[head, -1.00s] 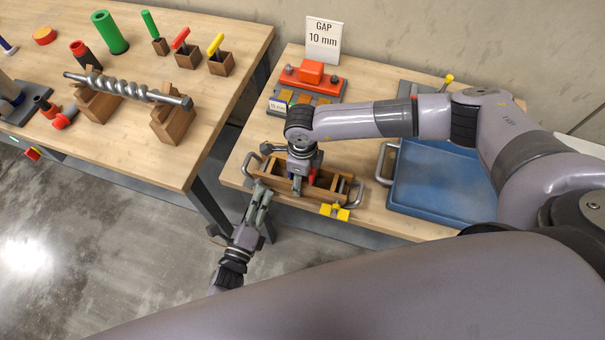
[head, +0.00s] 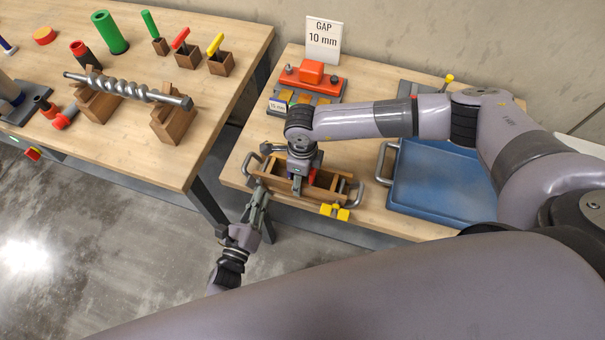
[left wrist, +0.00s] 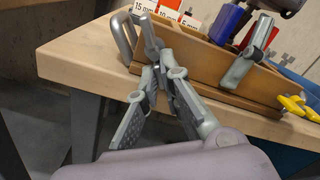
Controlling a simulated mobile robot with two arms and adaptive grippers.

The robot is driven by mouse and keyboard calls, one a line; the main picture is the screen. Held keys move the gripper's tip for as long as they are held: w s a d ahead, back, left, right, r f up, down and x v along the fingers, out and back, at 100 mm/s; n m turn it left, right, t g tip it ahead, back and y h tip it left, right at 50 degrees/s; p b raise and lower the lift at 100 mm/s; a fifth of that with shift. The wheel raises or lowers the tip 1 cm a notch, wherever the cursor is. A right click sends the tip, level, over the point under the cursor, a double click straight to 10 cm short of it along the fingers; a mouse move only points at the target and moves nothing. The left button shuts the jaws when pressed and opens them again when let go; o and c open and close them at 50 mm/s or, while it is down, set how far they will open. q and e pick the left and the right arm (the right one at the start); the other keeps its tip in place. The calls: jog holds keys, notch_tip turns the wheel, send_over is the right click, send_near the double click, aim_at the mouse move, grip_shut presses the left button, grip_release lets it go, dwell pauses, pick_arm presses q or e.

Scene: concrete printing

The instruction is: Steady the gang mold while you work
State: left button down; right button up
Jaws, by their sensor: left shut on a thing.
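The wooden gang mold (head: 318,199) sits near the front edge of the right-hand table, with a metal loop handle at each end. My left gripper (head: 259,188) reaches up from the floor side and is shut on the mold's left front corner. In the left wrist view its fingertips (left wrist: 151,52) overlap the end of the mold's wooden wall (left wrist: 205,72). My right gripper (head: 298,180) points down into the mold's middle. One grey finger shows outside the front wall; its other finger is largely hidden. Blue and red pieces show there in the left wrist view.
A yellow clamp (head: 335,211) is at the mold's front right. A blue tray (head: 440,190) lies to the right. Behind stand an orange-topped fixture (head: 311,73) and a "GAP 10 mm" sign (head: 324,40). The left table (head: 150,165) holds an auger and several tools, with a floor gap between tables.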

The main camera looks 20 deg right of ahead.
pick_arm(q)
jog(key=m, duration=0.3)
jog(key=a+m, duration=0.1)
jog(key=shift+w+f, duration=0.15)
jog(key=shift+f, duration=0.15)
jog(key=shift+m, duration=0.3)
jog(key=m, duration=0.4)
jog(key=shift+w+a+m, duration=0.25)
jog(key=shift+a+m, duration=0.1)
jog(key=shift+m, duration=0.05)
jog(key=c, duration=1.8)
grip_release()
jog(key=shift+r, duration=0.1)
